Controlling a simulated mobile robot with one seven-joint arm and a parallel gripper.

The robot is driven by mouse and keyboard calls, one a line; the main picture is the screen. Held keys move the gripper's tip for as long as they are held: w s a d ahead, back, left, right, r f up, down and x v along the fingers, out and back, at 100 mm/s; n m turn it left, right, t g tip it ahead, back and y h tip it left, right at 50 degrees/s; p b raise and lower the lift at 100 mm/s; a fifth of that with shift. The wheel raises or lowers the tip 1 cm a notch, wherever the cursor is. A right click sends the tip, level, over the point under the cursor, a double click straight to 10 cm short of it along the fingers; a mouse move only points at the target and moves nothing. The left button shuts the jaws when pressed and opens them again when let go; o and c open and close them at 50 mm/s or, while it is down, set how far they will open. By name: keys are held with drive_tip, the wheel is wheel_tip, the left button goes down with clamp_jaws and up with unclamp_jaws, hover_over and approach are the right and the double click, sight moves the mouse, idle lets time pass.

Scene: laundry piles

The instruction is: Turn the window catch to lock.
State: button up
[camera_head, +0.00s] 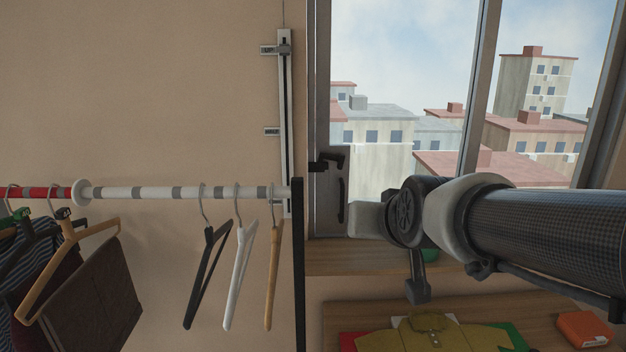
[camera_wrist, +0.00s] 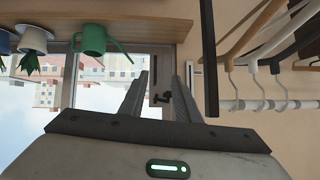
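The window catch (camera_head: 328,162) is a small dark lever on the window's left frame (camera_head: 322,95). Beside and below it on the same frame is a thin dark upright bar (camera_head: 341,200). In the wrist view the catch (camera_wrist: 166,97) shows in the gap between my fingers, and the frame is beyond them. My gripper (camera_wrist: 161,78) is open with nothing held. Whether a finger touches the catch cannot be told. In the head view my arm comes in from the right, just right of and below the catch, and my fingers are hidden there.
A clothes rail (camera_head: 150,192) with several hangers stands left of the window, its black post (camera_head: 298,260) close to the frame. A green watering can (camera_wrist: 93,40) and potted plants (camera_wrist: 35,38) stand on the sill. Below, a wooden surface (camera_head: 340,312) bears folded clothes (camera_head: 430,332) and an orange item (camera_head: 583,328).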

drive_tip(key=w+a+m+t+b, duration=0.2)
drive_tip(key=w+t+b, duration=0.35)
drive_tip(key=w, duration=1.05)
drive_tip(key=t+h+p, duration=0.1)
drive_tip(key=p, duration=0.1)
approach(341, 164)
drive_tip(key=w, duration=0.8)
drive_tip(key=shift+w+f, duration=0.1)
drive_tip(key=shift+c, duration=0.2)
clamp_jaws()
drive_tip(key=shift+f, duration=0.1)
